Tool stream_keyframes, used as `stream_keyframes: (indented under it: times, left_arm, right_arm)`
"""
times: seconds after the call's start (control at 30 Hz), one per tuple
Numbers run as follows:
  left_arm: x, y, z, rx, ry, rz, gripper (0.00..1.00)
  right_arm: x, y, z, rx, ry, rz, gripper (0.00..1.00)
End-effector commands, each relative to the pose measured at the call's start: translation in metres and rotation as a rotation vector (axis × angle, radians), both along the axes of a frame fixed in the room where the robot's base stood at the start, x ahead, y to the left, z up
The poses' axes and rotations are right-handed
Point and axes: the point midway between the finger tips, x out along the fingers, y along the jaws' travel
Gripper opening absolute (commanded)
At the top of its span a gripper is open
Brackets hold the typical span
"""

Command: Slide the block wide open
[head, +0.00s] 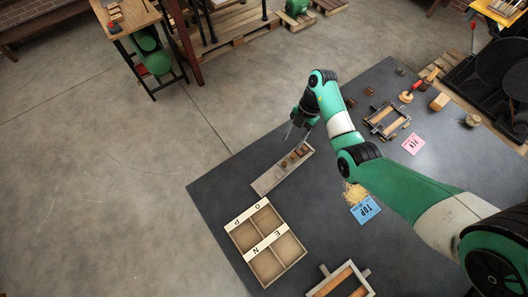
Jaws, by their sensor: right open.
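My right gripper (295,133) is open, its fingers pointing down and left. It hangs at or just above the far end of a narrow wooden tray (268,181). A few small brown pieces (292,160) sit in the tray's upper half, and the near end is bare. I cannot tell whether the fingers touch anything. A wooden frame with metal bars (387,120) lies beyond my right arm, and a similar frame (341,281) is cut off at the bottom. My left gripper is out of view.
A divided wooden box (265,240) lettered P, O, E, N lies near the front left edge of the dark table (225,187). Black machinery stands at the far right.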

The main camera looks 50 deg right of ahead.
Motion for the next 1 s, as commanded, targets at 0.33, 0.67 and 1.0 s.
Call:
stream_keyframes:
  times: [0.33,0.67,1.0]
  left_arm:
    - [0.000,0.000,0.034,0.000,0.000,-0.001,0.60]
    - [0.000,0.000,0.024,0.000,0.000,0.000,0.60]
    - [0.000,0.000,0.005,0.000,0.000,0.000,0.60]
  right_arm:
    - [-0.036,-0.041,0.025,0.021,0.014,-0.136,0.57]
    - [-0.033,-0.027,-0.010,0.022,0.016,-0.133,0.57]
    - [-0.026,-0.001,-0.074,0.020,0.014,-0.132,0.57]
